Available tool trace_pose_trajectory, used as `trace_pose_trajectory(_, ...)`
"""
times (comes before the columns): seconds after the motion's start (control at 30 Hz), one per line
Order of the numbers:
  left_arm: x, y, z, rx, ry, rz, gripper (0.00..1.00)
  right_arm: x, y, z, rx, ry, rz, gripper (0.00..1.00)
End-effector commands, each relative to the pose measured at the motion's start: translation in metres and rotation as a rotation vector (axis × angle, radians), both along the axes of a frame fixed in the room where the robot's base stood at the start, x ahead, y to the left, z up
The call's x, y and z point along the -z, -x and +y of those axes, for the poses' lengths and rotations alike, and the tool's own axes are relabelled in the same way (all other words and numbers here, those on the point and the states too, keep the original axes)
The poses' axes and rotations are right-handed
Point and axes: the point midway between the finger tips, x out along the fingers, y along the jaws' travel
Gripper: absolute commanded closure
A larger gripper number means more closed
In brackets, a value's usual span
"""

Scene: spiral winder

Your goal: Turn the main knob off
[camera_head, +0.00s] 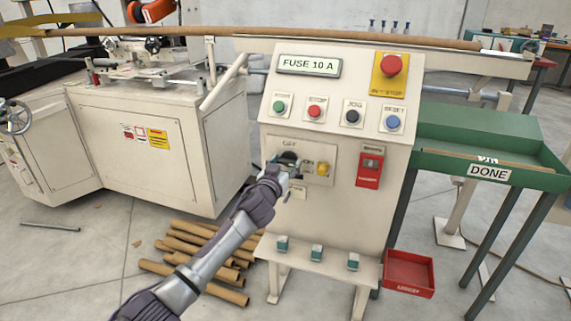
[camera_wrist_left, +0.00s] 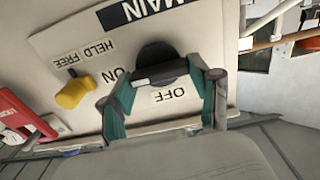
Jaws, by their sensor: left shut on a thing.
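The main knob (camera_wrist_left: 157,62) is black and round with a raised bar handle, on a pale plate (camera_wrist_left: 85,45) marked MAIN, ON and OFF. In the head view the knob (camera_head: 288,157) shows on the front of the cream control panel, partly behind my gripper. My left gripper (camera_head: 282,170) is at the knob. In the left wrist view its teal-padded fingers (camera_wrist_left: 163,88) stand on both sides of the bar handle, shut on it. The handle runs nearly crosswise between the fingers. I cannot tell which label it points to. My right gripper is not in view.
A yellow knob (camera_wrist_left: 76,92) marked HELD and FREE sits close beside the main knob. A red lockout box (camera_head: 369,168) is to its right. Push buttons (camera_head: 315,111) and an emergency stop (camera_head: 391,66) are above. Cardboard tubes (camera_head: 205,250) lie on the floor at left.

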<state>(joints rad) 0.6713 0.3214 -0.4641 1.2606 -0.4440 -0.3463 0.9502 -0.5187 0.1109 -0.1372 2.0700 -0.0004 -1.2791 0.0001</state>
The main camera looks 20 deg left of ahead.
Motion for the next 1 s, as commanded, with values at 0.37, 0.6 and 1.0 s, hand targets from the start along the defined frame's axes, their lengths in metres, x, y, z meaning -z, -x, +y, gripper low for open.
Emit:
trace_pose_trajectory(0.37,0.000,0.000,0.000,0.000,0.092,0.004,0.72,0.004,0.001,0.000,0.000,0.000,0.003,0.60)
trace_pose_trajectory(0.6,0.000,0.000,0.000,0.000,0.278,0.011,0.72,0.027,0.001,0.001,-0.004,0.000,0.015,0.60)
trace_pose_trajectory(1.0,-0.001,0.000,0.002,-0.002,0.655,0.024,0.72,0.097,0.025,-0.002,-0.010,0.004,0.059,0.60)
